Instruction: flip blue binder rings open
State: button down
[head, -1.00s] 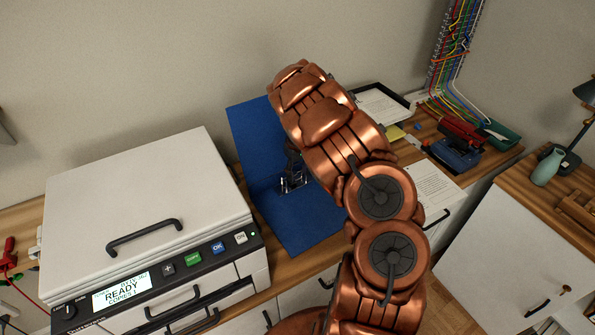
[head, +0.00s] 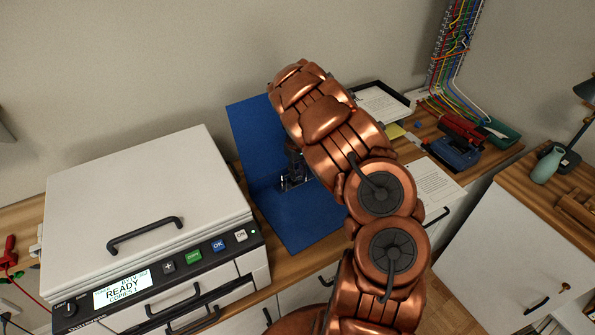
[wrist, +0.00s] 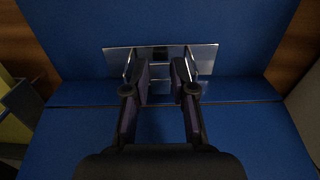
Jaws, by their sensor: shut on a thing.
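The blue binder (head: 249,140) lies open on the wooden desk, one cover tilted up against the wall. It fills most of the wrist view (wrist: 70,145). Its shiny metal ring mechanism (wrist: 204,58) sits along the spine and also shows in the head view (head: 286,184). My gripper (wrist: 160,70) is at the rings, its two dark fingers spaced apart and shut on them. In the head view my gripper (head: 293,164) is partly hidden behind my arm. The fingers cover parts of the rings, so I cannot tell whether the rings are parted.
A white printer (head: 140,190) with a lit display stands close on the left. A paper tray (head: 382,103), a printed sheet (head: 432,180), a blue and red tool (head: 455,152) and a green tray (head: 502,134) are on the right. The wall stands close behind the binder.

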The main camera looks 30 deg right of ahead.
jog(key=shift+f, duration=0.1)
jog(key=shift+w+a+f+b, duration=0.2)
jog(key=shift+w+a+b, duration=0.15)
jog(key=shift+b, duration=0.65)
jog(key=shift+w+g+b, duration=0.1)
jog(key=shift+g+b, duration=0.3)
jog(key=shift+b, duration=0.05)
jog(key=shift+d+r+g+b, duration=0.3)
jog(key=shift+r+b, duration=0.1)
jog(key=shift+b, duration=0.25)
jog(key=c, duration=1)
grip_release()
jog(key=shift+r, duration=0.1)
jog(key=shift+o, duration=0.2)
